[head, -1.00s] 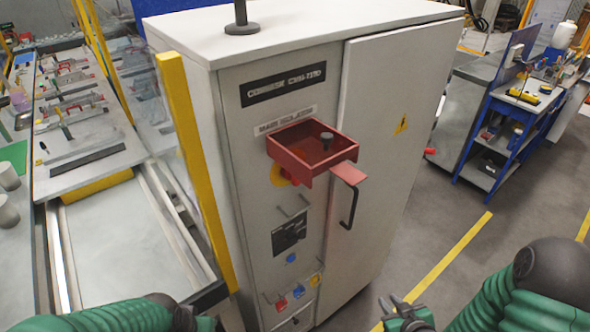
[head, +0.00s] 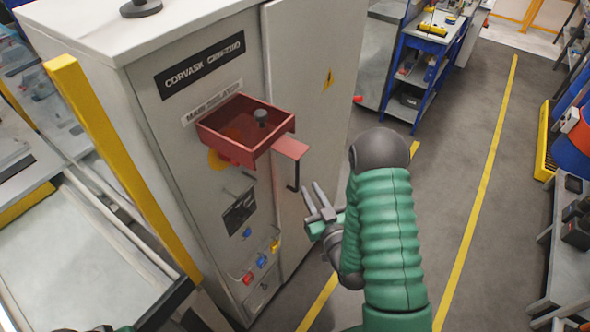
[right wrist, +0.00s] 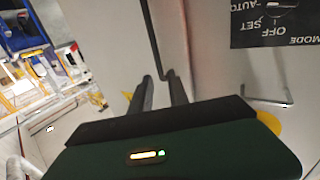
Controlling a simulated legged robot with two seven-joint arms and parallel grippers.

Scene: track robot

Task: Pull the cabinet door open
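The grey cabinet (head: 185,120) has a tall door (head: 312,90) on its right side, and it appears shut. A black bar handle (head: 294,178) hangs on the door below a red plate. In the head view my right gripper (head: 312,188) is just right of the handle, fingers apart and pointing up toward it. In the right wrist view the handle (right wrist: 154,35) lies just beyond the two open fingers (right wrist: 161,85); I cannot tell if they touch. Nothing is held. Only a sliver of my left arm shows at the bottom edge; its gripper is out of view.
A red open box (head: 240,130) sticks out from the cabinet front beside the handle. A yellow post (head: 120,165) and a bench stand left. A blue cart (head: 430,60) stands behind right. The floor right of the cabinet is clear.

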